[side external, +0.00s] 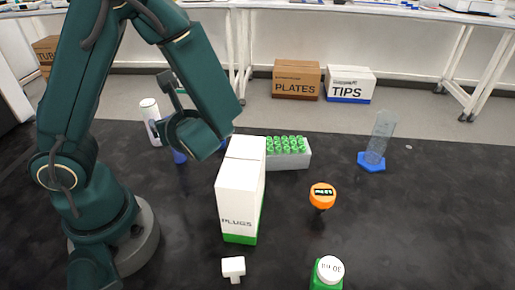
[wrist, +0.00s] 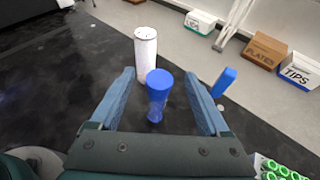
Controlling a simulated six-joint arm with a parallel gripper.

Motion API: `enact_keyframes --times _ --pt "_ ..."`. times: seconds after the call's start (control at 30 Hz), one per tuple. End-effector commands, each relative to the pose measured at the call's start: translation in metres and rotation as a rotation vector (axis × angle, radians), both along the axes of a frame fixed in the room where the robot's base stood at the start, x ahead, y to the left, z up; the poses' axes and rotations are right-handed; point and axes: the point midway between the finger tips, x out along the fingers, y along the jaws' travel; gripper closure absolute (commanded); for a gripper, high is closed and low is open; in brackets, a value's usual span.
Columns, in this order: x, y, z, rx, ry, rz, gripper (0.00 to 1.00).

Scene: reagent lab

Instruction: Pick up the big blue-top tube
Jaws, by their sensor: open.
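A blue tube with a wide round blue cap (wrist: 158,80) stands upright in the wrist view, between the two fingers of my gripper (wrist: 160,74). The fingers are spread, with a gap on both sides of the cap; I cannot tell whether their tips are level with it. In the side external view the blue tube (side external: 179,157) shows only in part, below my wrist. My fingers are mostly hidden in the side view.
A white cylinder (wrist: 146,42) stands just behind the blue tube. A PLUGS box (side external: 239,190), a green-capped rack (side external: 290,160), an orange-capped tube (side external: 322,195), a green bottle (side external: 328,272), a white T-shaped piece (side external: 233,267) and a clear cylinder (side external: 379,135) stand to the right.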

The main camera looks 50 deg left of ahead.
Motion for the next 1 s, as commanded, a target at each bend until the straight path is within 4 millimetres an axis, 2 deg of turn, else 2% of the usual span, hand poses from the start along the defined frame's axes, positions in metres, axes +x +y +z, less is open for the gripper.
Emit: enact_keyframes --times 0.17,0.6,0.93,0.97,1.0 --pt "0.0 0.004 -0.008 0.0 0.0 0.002 0.2" --pt "0.005 0.044 -0.025 -0.001 0.0 0.004 0.2" --pt "0.006 0.047 -0.026 -0.002 -0.002 0.001 0.2" --pt "0.006 0.047 -0.026 -0.002 -0.002 0.001 0.28" --pt "0.006 0.047 -0.026 -0.002 -0.002 0.001 0.43"
